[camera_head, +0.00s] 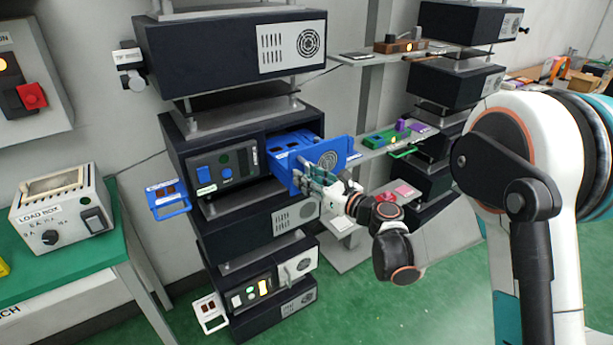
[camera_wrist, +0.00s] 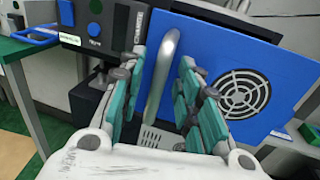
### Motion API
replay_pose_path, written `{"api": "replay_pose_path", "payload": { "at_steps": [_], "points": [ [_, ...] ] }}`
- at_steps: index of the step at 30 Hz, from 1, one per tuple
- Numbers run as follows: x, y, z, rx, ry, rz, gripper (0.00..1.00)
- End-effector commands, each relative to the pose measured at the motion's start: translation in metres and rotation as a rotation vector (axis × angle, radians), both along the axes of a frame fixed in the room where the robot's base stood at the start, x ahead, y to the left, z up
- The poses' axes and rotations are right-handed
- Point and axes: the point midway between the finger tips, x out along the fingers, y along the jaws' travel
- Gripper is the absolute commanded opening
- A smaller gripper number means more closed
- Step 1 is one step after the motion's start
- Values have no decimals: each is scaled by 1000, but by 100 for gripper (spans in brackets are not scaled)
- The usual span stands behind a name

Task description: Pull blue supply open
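The blue supply (camera_head: 318,160) stands pulled out of the dark rack housing, its side and part of its inside showing. Its blue front panel with a round fan grille (camera_wrist: 243,93) fills the right of the wrist view. A silver curved handle (camera_wrist: 163,75) is fixed on that panel. My gripper (camera_head: 318,178) is at the front panel in the head view. In the wrist view my gripper (camera_wrist: 158,75) is open, with one teal-padded finger on each side of the handle. Gaps show between the handle and both fingers. In the head view the handle is mostly hidden by the fingers.
A blue framed tag (camera_head: 168,198) sticks out left of the rack. A dark unit (camera_head: 230,48) is above, and another with a white tag (camera_head: 210,313) is below. A load box (camera_head: 62,208) stands on a green bench at left. A shelf (camera_head: 395,138) is at right.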

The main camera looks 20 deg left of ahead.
Motion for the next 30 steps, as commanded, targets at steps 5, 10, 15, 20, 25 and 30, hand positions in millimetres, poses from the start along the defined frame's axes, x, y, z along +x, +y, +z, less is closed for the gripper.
{"api": "replay_pose_path", "payload": {
  "at_steps": [5,10,15,20,25,30],
  "points": [
    [-15,-30,0,0,0,-3,31],
    [-32,-60,0,0,0,-4,31],
    [-45,-84,0,0,0,-4,31],
    [-52,-95,0,0,0,-3,31],
    [-54,-97,0,0,0,-2,31],
    [-54,-97,0,0,0,-2,31]
  ]
}}
